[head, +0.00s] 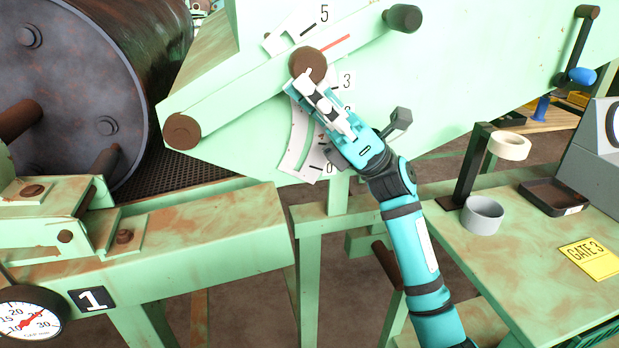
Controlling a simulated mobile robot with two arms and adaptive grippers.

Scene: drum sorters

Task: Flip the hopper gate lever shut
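The long green hopper gate lever (235,97) slants up to the right across the green hopper side. Its lower left end has a rusty round boss (181,130), and a dark grip (403,18) sits at its upper right end. A brown round knob (308,63) is on its middle. A red line on the lever lies between the 5 and 3 marks of a curved white scale (299,150). My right gripper (301,84) is at the knob's lower edge; contact and finger gap are unclear. It hides part of the scale. My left gripper is out of view.
A large dark drum (75,80) stands at left, above a green frame with a dial gauge (30,312). A green table (535,240) at right holds tape rolls (482,215), a dark tray (553,197) and a yellow GATE 3 card (594,258). A small grey handle (399,119) is beside my wrist.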

